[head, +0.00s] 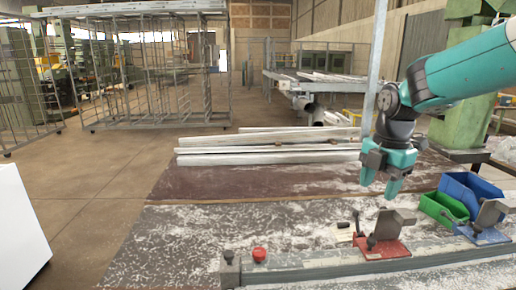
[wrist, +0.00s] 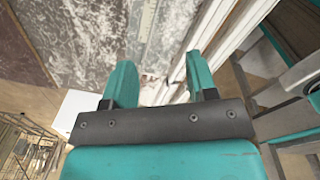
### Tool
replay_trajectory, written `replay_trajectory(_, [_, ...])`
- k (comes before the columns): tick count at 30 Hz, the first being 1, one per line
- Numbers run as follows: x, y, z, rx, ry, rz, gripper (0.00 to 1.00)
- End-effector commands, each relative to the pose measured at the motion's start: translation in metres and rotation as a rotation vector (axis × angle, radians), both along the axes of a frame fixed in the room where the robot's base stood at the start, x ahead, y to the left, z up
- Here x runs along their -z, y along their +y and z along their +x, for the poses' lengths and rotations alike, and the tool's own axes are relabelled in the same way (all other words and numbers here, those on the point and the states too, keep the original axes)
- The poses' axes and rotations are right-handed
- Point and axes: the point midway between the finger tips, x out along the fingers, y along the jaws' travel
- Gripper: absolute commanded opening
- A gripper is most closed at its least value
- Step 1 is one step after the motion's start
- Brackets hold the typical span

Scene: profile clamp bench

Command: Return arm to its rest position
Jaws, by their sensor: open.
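My gripper (head: 380,188) hangs at the end of my teal arm on the right of the head view, fingers pointing down above the bench. It also shows in the wrist view (wrist: 162,82), with its two teal fingers apart and nothing visible between them. In the head view the bench top (head: 190,235) lies below it, pale and worn. A red clamp (head: 383,248) and a blue clamp (head: 484,232) sit on a long grey rail (head: 320,264) along the bench's front. The gripper is apart from both.
A green bin (head: 440,210) and a blue bin (head: 468,192) stand at the right of the bench. A red knob (head: 259,255) is at the rail's left. Pale profiles (head: 260,150) lie at the back. A thin upright post (head: 375,70) rises behind my gripper.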

Motion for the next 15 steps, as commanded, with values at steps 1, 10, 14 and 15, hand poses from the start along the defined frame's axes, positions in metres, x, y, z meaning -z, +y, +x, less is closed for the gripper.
replay_trajectory(1, [-0.005, 0.013, -0.017, 0.080, -0.003, 0.019, 0.52])
replay_trajectory(10, [-0.016, 0.077, -0.120, 0.665, 0.057, 0.159, 0.52])
replay_trajectory(14, [-0.015, 0.098, -0.170, 0.917, 0.123, 0.216, 0.52])
replay_trajectory(15, [-0.014, 0.103, -0.185, 0.994, 0.147, 0.230, 0.52])
